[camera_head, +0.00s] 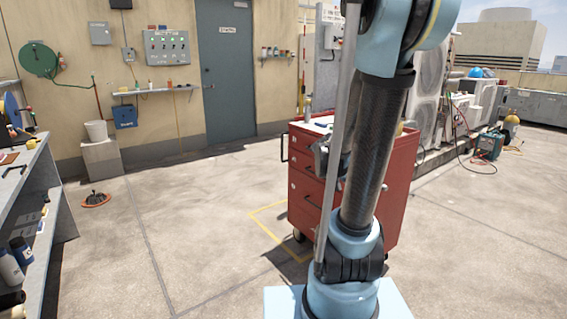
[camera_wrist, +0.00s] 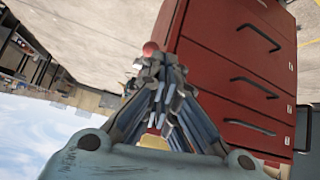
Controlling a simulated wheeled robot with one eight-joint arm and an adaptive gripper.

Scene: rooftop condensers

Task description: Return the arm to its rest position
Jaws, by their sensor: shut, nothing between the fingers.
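My arm stands upright in the right middle of the head view, with blue joints and a dark woven tube. In the wrist view my gripper (camera_wrist: 160,75) has its fingers drawn together, with nothing between them. A small red round thing (camera_wrist: 150,48) shows just past the fingertips; I cannot tell what it is. The red tool cart (camera_wrist: 235,70) fills the right of the wrist view, tilted by the camera's angle. In the head view the red tool cart (camera_head: 308,180) stands behind my arm, partly hidden by it. The gap between gripper and cart is unclear.
A grey workbench (camera_head: 35,170) with bottles runs along the left edge. Condenser units (camera_head: 428,75) and a teal machine (camera_head: 488,145) stand at right. The left-middle floor is mostly clear.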

